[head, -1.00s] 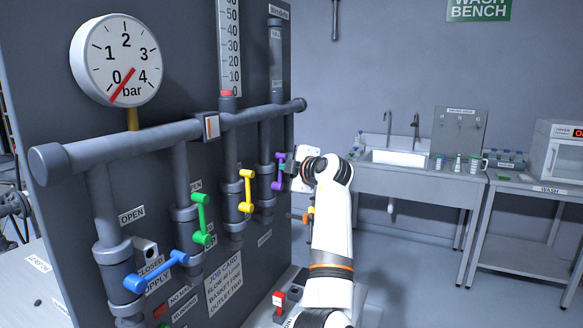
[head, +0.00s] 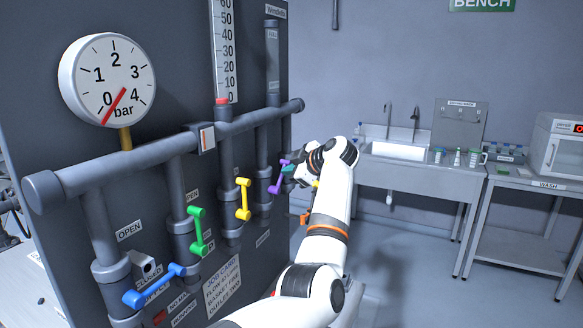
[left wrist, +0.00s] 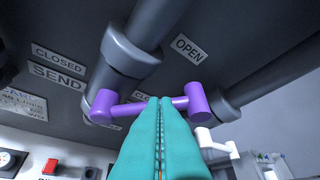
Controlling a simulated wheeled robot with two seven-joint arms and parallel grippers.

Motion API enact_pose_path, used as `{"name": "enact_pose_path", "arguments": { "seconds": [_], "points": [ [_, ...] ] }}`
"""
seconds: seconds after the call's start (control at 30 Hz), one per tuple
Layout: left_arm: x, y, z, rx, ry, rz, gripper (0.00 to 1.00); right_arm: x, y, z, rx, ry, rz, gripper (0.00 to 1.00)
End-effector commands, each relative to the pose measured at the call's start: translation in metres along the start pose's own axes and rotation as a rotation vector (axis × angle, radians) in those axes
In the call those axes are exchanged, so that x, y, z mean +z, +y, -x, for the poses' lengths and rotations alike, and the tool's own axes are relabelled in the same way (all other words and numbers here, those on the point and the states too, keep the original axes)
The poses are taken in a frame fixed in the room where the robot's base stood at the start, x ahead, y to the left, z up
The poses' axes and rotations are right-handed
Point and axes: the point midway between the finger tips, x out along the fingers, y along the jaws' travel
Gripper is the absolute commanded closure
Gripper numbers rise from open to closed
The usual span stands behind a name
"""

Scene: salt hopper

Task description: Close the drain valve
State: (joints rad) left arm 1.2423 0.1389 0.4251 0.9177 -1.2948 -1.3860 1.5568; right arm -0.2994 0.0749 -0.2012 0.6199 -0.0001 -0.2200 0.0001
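The pipe panel carries a row of lever handles, and no label naming the drain is legible. The purple handle (head: 280,177) is farthest along the row, leaning with its top to the right. In the left wrist view the purple handle (left wrist: 128,108) lies across the picture near CLOSED, SEND and OPEN labels. My left gripper (head: 289,171) is at the purple handle. Its teal fingers (left wrist: 160,102) are together with nothing visible between them, and their tips overlap the bar; contact is not clear. My right gripper is out of view.
Yellow (head: 243,199), green (head: 199,231) and blue (head: 154,285) handles stand along the panel. A white handle (left wrist: 215,143) is right of the purple one in the wrist view. A pressure gauge (head: 107,79) is above. A sink bench (head: 400,175) stands behind; floor between is clear.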

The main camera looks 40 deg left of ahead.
Motion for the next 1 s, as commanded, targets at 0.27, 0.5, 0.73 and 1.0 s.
{"name": "enact_pose_path", "arguments": {
  "seconds": [0.27,0.5,0.73,1.0],
  "points": [
    [0.0023,0.0017,-0.0038,0.041,-0.006,-0.050,1.00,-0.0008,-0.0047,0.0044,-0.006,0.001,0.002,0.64],
    [0.0016,0.0024,-0.0047,0.065,-0.006,-0.085,1.00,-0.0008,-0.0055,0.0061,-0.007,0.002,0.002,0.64],
    [0.0003,0.0030,-0.0053,0.084,-0.006,-0.114,1.00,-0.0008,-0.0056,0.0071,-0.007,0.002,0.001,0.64],
    [-0.0010,0.0035,-0.0060,0.083,-0.006,-0.114,1.00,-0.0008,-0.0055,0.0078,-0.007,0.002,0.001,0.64]
  ]
}}
